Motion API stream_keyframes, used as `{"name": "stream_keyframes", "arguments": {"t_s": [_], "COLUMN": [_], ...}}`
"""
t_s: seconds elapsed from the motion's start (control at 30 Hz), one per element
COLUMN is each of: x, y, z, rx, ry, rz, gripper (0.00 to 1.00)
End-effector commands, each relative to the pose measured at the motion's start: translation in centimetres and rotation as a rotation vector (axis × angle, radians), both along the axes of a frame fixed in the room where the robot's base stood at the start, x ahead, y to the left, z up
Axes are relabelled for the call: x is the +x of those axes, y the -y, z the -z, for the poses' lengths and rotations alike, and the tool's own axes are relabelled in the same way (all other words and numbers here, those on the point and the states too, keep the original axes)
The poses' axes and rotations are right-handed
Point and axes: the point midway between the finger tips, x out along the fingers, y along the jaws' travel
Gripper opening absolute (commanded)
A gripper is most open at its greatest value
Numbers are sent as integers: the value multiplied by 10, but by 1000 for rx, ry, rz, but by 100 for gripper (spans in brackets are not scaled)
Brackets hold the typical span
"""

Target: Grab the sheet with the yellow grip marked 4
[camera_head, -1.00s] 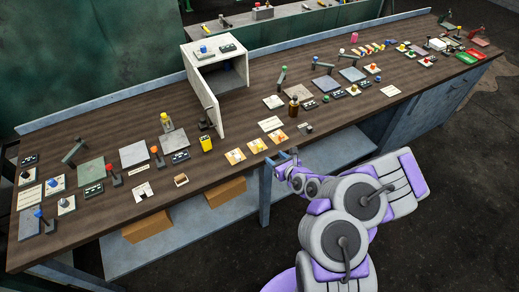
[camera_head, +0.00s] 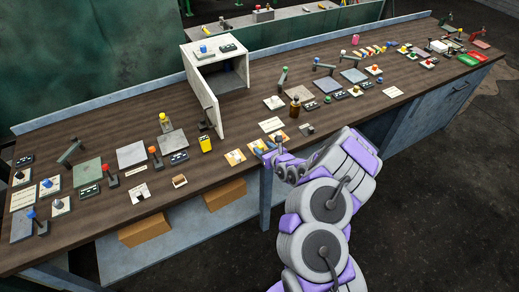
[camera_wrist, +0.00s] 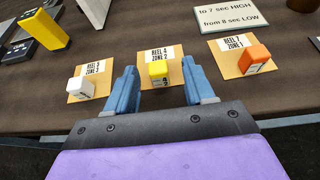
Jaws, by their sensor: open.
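The sheet with the yellow grip (camera_wrist: 159,71) is a small tan card (camera_wrist: 175,54) in the middle of the wrist view, labelled "REEL 4 ZONE 2". Its grip is a yellow block with a dark mark on its near face. It lies flat on the brown bench. My gripper (camera_wrist: 159,67) is open, with one blue finger on each side of the yellow grip. I cannot tell whether the fingers touch it. In the head view, my gripper (camera_head: 268,149) is over the bench's front edge area and partly covers this sheet.
A sheet with a white grip (camera_wrist: 81,86) lies to the left, and one with an orange grip (camera_wrist: 255,58) to the right. A printed sign (camera_wrist: 237,16) lies behind. A yellow block (camera_wrist: 45,30) stands at the back left. The bench edge is close in front.

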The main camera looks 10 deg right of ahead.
Motion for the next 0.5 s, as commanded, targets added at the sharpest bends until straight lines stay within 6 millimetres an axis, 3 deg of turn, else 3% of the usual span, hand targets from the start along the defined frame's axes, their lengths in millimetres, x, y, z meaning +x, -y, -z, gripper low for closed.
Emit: {"name": "stream_keyframes", "arguments": {"t_s": [0.23,0.5], "x": [25,31], "y": [-10,-13], "z": [9,9], "rx": [-2,1], "ry": [1,3], "rz": [-2,-1], "gripper": [53,53]}}
